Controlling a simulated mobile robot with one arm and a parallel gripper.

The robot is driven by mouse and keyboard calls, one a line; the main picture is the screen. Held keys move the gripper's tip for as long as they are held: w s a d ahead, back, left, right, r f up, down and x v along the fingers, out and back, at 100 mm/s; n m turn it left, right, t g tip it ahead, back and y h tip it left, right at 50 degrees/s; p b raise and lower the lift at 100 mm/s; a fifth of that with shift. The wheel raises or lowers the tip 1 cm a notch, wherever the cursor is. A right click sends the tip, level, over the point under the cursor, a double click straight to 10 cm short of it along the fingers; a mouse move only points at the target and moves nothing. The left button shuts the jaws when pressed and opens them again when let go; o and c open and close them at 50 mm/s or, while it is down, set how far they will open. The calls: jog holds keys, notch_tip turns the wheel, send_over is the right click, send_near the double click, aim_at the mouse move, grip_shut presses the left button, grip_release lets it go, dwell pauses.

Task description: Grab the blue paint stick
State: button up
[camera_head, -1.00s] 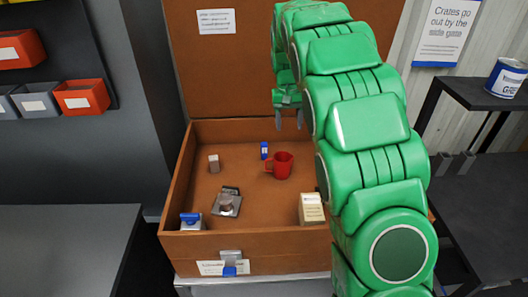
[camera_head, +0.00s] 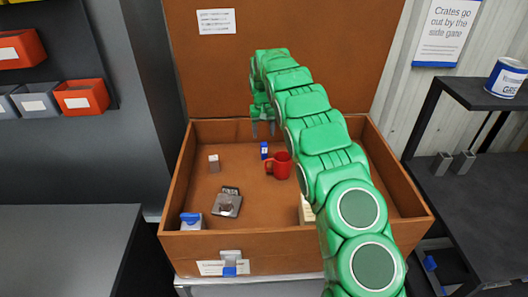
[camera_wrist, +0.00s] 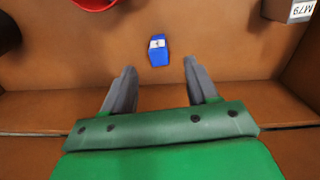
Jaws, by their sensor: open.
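The blue paint stick (camera_head: 264,150) stands near the back of the brown wooden crate, just left of the red mug. It has a blue body with a white label. In the wrist view the paint stick (camera_wrist: 158,50) lies ahead of the fingertips, roughly centred between them. My gripper (camera_head: 263,130) is above the back part of the crate, over and slightly behind the stick in the head view. In the wrist view my gripper (camera_wrist: 160,78) is open, with two grey fingers apart and nothing between them. The stick is not touched.
The open crate (camera_head: 245,243) also holds a red mug (camera_head: 279,165), a small grey-topped block (camera_head: 214,163), a metal device (camera_head: 227,203), a blue-and-white item (camera_head: 191,221) and a cream box (camera_head: 306,211) partly behind my arm. The crate's tall lid (camera_head: 225,80) rises behind.

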aim_at(264, 144)
jog(key=shift+w+a+f, duration=0.15)
jog(key=shift+w+f, duration=0.05)
jog(key=shift+f, duration=0.2)
jog(key=shift+w+d+f, duration=0.1)
jog(key=shift+d+f, duration=0.05)
jog(key=shift+f, duration=1.8)
jog(key=shift+w+d+f, duration=0.1)
jog(key=shift+d+f, duration=0.05)
jog(key=shift+f, duration=1.75)
jog(key=c, duration=1.1)
